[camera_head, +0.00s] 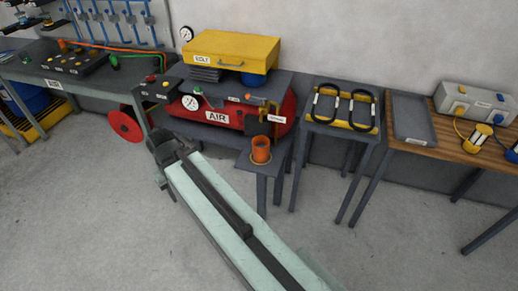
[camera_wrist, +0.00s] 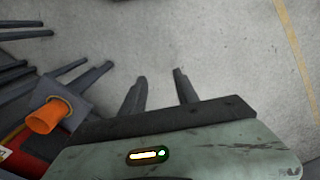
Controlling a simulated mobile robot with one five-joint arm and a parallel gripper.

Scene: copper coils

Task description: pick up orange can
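The orange can (camera_head: 261,148) stands upright on a small grey stand (camera_head: 246,166) in front of the red air compressor, with a yellow ring around its base. In the wrist view the can (camera_wrist: 45,117) is at the left, on the grey stand. My gripper (camera_wrist: 160,87) is open, with its two dark fingers apart and bare floor between them. In the head view my gripper (camera_head: 165,148) is to the left of the can and apart from it. Its fingers are hard to make out there.
The red compressor (camera_head: 225,115) with a yellow case (camera_head: 236,48) on top stands behind the can. A small table with black handles (camera_head: 342,107) and a wooden bench (camera_head: 450,145) are to the right. A workbench (camera_head: 100,68) is at the left. The floor in front is clear.

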